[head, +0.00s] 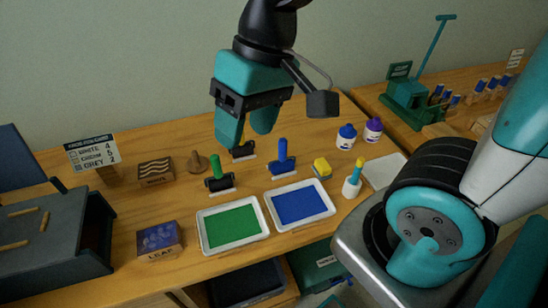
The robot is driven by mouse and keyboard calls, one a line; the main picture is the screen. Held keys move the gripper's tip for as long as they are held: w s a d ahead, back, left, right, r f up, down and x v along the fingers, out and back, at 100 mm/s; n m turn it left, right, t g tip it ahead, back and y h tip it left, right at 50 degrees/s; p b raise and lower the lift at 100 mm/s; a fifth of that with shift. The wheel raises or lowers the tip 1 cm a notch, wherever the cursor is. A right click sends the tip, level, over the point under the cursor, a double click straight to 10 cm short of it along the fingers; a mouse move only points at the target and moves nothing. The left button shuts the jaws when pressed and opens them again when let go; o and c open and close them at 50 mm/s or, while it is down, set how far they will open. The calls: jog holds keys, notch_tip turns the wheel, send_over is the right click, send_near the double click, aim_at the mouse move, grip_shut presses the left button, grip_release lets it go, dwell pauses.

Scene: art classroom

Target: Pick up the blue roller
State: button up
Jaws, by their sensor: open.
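The blue roller (282,159) stands on the wooden table with its blue handle upright, just behind the tray of blue paint (301,203). A green-handled roller (218,175) stands to its left, behind the tray of green paint (232,227). Another dark roller (243,150) is partly hidden behind my gripper. My gripper (246,138) has teal fingers pointing down, is open, and hangs above the table to the left of the blue roller. I see nothing between the fingers.
A yellow block (321,168) and a white pot with a yellow-topped stick (353,178) stand right of the blue roller. Blue (346,137) and purple (372,130) bottles stand behind. Stamp blocks (156,171), a card stand (93,153) and a dark rack (55,240) occupy the left.

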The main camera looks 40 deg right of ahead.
jog(key=w+d+f+m+h+b, duration=0.25)
jog(key=w+d+f+m, duration=0.25)
jog(key=w+d+m, duration=0.35)
jog(key=m+b, duration=0.3)
jog(key=m, duration=0.9)
send_over(282, 140)
notch_tip(282, 140, down, 6)
jog(key=shift+h, duration=0.45)
notch_tip(282, 140, down, 11)
jog(key=shift+f, duration=0.1)
jog(key=shift+s+f+p, duration=0.1)
jog(key=shift+f+p, duration=0.7)
jog(key=shift+f, duration=2.35)
grip_shut()
